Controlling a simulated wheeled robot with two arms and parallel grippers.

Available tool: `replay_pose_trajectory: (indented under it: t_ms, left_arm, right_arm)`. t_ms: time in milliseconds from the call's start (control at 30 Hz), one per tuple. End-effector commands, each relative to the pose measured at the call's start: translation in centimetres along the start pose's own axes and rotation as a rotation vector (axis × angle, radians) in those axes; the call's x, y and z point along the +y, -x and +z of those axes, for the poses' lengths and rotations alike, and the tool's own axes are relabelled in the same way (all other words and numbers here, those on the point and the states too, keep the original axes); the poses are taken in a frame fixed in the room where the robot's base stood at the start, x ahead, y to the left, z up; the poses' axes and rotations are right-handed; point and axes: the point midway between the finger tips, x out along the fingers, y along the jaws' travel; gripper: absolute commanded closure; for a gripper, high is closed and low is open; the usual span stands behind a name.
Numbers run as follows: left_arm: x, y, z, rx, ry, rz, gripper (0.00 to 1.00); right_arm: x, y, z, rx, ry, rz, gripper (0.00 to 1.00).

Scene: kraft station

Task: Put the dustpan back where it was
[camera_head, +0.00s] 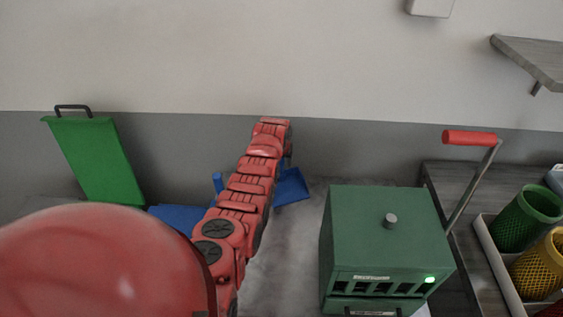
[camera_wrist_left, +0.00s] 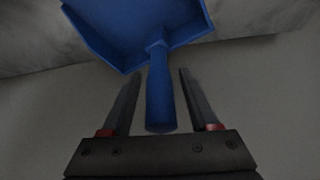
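The blue dustpan (camera_head: 292,187) shows beyond the end of my left arm in the head view, partly hidden by that arm. In the left wrist view the dustpan (camera_wrist_left: 130,25) fills the top, with its handle (camera_wrist_left: 160,95) pointing towards the gripper's base. My left gripper (camera_wrist_left: 160,72) is open. Its two fingers stand on either side of the handle, with a visible gap on each side. In the head view the fingers are hidden behind the arm. My right gripper is not in view.
Another blue object (camera_head: 178,217) lies left of my arm, partly hidden. A green panel with a black handle (camera_head: 95,160) leans at the left wall. A green box with a red-handled lever (camera_head: 385,240) stands right. Green (camera_head: 527,218) and yellow (camera_head: 540,270) mesh baskets stand far right, below a shelf (camera_head: 535,60).

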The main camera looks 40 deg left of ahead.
Motion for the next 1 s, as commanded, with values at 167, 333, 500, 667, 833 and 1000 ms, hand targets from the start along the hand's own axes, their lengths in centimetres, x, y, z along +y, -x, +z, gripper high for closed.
replay_pose_trajectory:
  t_ms: [167,333,500,667,833,1000]
  left_arm:
    - [0.0,0.0,0.0,-0.001,0.0,0.0,0.37]
    - [0.0,0.4,-0.2,-0.001,0.001,0.0,0.37]
    - [0.0,1.0,-0.1,-0.002,0.0,0.0,0.37]
    - [0.0,2.6,-0.3,0.005,0.001,0.0,0.37]
    - [0.0,4.6,-0.1,0.002,0.001,0.0,0.37]
    - [0.0,7.5,-0.2,0.007,0.001,0.0,0.37]
  right_arm:
    - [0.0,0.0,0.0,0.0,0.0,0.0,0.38]
    - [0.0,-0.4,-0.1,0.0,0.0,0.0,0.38]
    - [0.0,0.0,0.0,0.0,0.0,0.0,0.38]
    - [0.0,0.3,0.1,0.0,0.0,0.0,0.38]
    - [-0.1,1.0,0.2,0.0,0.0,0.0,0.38]
    - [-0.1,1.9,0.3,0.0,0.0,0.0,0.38]
